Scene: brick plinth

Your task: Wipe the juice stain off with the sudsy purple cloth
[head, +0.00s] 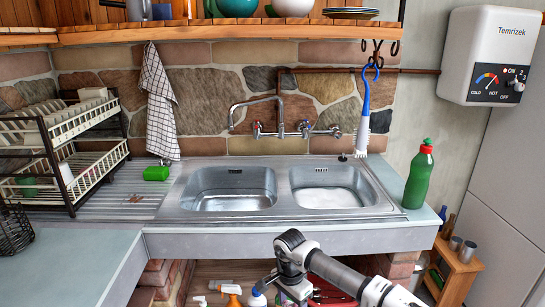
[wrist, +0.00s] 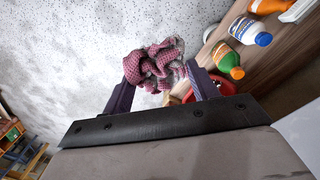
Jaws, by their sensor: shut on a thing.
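In the wrist view, my gripper (wrist: 157,88) is shut on a crumpled purple cloth (wrist: 153,64), which bunches up between and beyond the fingertips. Paler greyish patches show on its right side; I cannot tell whether they are suds. In the head view my arm reaches in from the lower right, bent in front of the counter edge; the cloth and fingertips are not visible there. A small reddish-brown mark (head: 135,199) lies on the ribbed metal drainboard left of the sink bowls; it may be the juice stain. My gripper is low, apart from that mark.
The double sink (head: 270,214) has whitish content in its right bowl. A green sponge (head: 156,173) lies by the drainboard's back edge, right of the dish rack (head: 62,150). A green bottle (head: 418,177) stands at right. Several bottles (wrist: 250,30) stand on the lower shelf near my gripper.

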